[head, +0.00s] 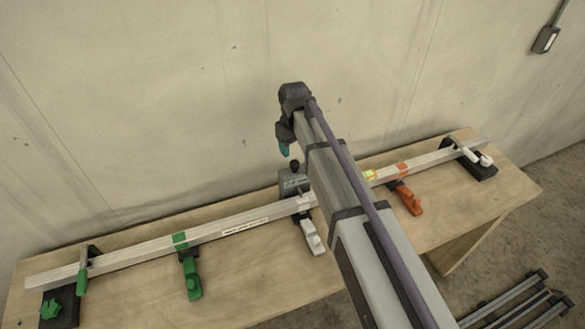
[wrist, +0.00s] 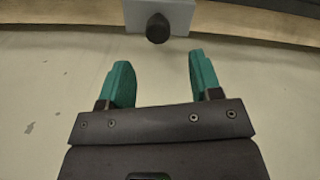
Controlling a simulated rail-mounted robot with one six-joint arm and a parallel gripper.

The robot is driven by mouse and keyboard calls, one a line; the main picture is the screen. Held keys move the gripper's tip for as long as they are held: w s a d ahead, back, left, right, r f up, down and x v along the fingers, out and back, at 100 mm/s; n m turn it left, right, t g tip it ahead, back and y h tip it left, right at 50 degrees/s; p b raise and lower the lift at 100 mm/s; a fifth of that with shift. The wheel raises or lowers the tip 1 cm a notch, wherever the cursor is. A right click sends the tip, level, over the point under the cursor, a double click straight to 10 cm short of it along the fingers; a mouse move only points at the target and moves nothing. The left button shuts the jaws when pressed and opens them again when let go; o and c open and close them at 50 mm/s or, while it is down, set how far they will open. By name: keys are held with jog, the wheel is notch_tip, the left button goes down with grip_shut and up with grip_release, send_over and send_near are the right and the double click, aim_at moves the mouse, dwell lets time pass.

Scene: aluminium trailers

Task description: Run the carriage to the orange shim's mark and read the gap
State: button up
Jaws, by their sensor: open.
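A long aluminium rail (head: 245,216) runs across the bench. A grey carriage (head: 291,183) with a black knob on top sits at its middle; its small display is unreadable here. An orange band (head: 403,168) marks the rail to the carriage's right, with an orange-handled piece (head: 410,201) in front; I cannot tell which part is the shim. My gripper (head: 284,150) hangs above and behind the carriage, partly hidden by my arm. In the wrist view its teal fingers (wrist: 160,62) are apart and empty, with the black knob (wrist: 158,28) and carriage (wrist: 180,12) beyond their tips.
A green band (head: 180,238) and green-handled piece (head: 191,276) lie left on the rail, a pale-handled piece (head: 311,237) near the carriage. A yellow label (head: 370,175) sits left of the orange band. Clamps hold both rail ends. A wall (head: 150,100) stands close behind.

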aim_at(294, 162)
notch_tip(294, 162, down, 8)
jog(key=b, duration=0.6)
jog(key=shift+d, duration=0.15)
jog(key=shift+r, duration=0.2)
grip_shut()
